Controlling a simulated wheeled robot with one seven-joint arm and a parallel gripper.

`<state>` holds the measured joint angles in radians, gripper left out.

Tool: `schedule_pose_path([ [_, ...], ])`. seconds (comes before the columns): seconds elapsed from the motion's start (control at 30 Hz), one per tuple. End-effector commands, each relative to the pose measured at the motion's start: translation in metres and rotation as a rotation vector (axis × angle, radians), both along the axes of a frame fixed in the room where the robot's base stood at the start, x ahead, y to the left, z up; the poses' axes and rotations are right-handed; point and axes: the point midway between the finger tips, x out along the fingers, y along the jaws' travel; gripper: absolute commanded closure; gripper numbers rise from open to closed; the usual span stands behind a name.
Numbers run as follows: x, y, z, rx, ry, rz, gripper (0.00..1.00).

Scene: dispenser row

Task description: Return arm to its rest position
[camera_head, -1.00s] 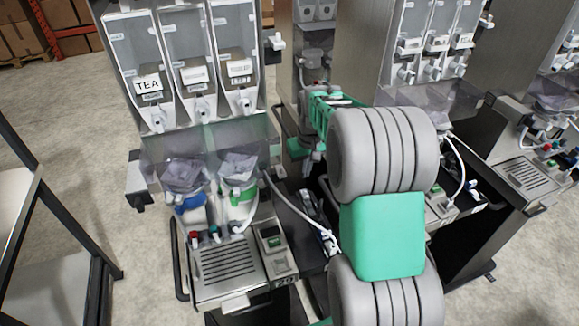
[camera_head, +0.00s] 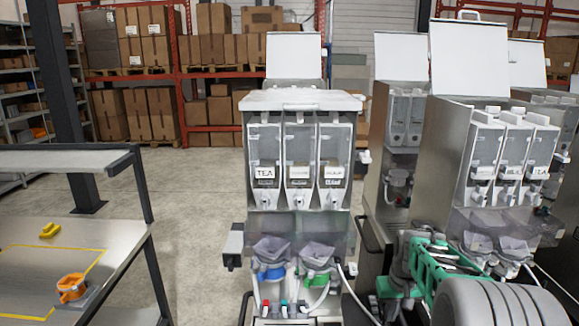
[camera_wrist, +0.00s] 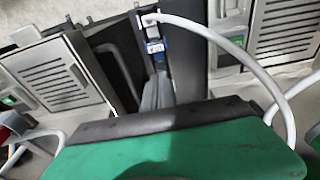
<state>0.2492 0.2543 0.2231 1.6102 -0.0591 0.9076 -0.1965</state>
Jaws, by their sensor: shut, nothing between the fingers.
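In the head view my arm, with green and grey links, is at the lower right, in front of the dispensers. The gripper end there is low and partly cut off by the frame's bottom edge.
A TEA dispenser (camera_head: 300,110) stands at centre, with more dispensers (camera_head: 490,130) close on the right. A white hose (camera_wrist: 235,50) arches near my gripper in the wrist view. A table (camera_head: 120,255) with an orange fixture (camera_head: 72,288) is at left. Open floor lies between.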

Motion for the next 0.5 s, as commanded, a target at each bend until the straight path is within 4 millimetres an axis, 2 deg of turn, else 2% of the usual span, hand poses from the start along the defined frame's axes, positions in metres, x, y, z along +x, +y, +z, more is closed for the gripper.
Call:
schedule_pose_path([
  [0.27,-0.017,0.018,0.024,-0.006,-0.028,0.002,1.00],
  [0.5,-0.049,0.042,0.054,-0.013,-0.070,0.002,1.00],
])
